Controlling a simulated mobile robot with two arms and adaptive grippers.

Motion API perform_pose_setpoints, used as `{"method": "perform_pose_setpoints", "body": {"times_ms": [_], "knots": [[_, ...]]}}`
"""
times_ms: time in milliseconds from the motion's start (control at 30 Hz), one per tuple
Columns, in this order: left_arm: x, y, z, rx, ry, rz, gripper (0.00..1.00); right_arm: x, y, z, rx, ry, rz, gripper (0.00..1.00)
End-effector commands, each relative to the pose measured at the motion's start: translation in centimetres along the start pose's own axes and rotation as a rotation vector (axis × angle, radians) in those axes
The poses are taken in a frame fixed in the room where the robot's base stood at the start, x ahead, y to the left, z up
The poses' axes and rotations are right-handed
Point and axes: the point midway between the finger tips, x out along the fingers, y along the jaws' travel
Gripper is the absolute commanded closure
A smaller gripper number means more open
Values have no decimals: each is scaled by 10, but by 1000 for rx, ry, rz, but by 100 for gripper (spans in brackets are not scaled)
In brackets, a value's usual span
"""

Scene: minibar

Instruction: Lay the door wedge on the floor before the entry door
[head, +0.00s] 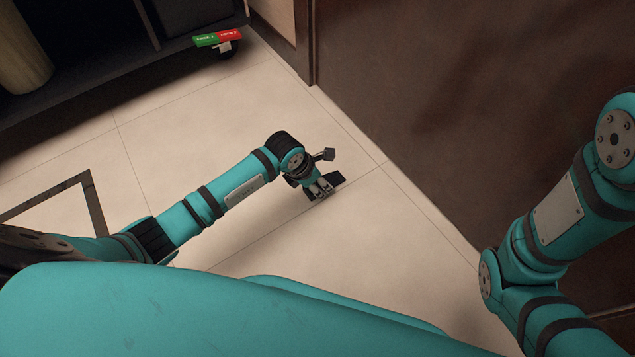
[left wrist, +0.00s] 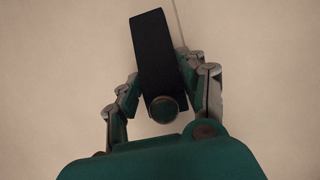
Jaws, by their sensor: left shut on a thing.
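The door wedge is a small black block. In the head view the wedge (head: 338,180) shows at my left gripper's fingertips, partly covered by the fingers. My left gripper (head: 321,190) is shut on it, low over the pale tiled floor (head: 262,232). In the left wrist view the wedge (left wrist: 152,50) stands out long and dark between the two fingers of the left gripper (left wrist: 158,88), with a round knob at its near end. I cannot tell whether it touches the floor. A large dark brown door or panel (head: 450,90) rises at the right. My right gripper is not in view.
A dark frame (head: 90,190) lies or stands at the left. The floor between the left gripper and the dark panel is clear.

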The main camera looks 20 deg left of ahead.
Motion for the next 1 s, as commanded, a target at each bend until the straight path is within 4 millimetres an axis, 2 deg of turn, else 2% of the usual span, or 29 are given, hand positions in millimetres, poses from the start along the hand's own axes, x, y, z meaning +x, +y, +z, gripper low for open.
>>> {"method": "perform_pose_setpoints", "body": {"times_ms": [67, 100, 267, 533, 633, 1000], "knots": [[2, 0, -1, 0, -1, 0, 100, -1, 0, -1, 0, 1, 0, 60], [2, 0, -1, 0, 0, 0, 55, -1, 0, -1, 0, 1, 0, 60], [2, 0, -1, 0, 0, 0, 35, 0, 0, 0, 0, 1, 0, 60], [0, 0, 0, 0, 0, 0, 35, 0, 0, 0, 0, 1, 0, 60], [-9, 0, 1, 0, 1, 1, 35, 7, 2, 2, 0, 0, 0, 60], [-87, 0, 2, 2, 1, 1, 35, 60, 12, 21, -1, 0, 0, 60]]}}
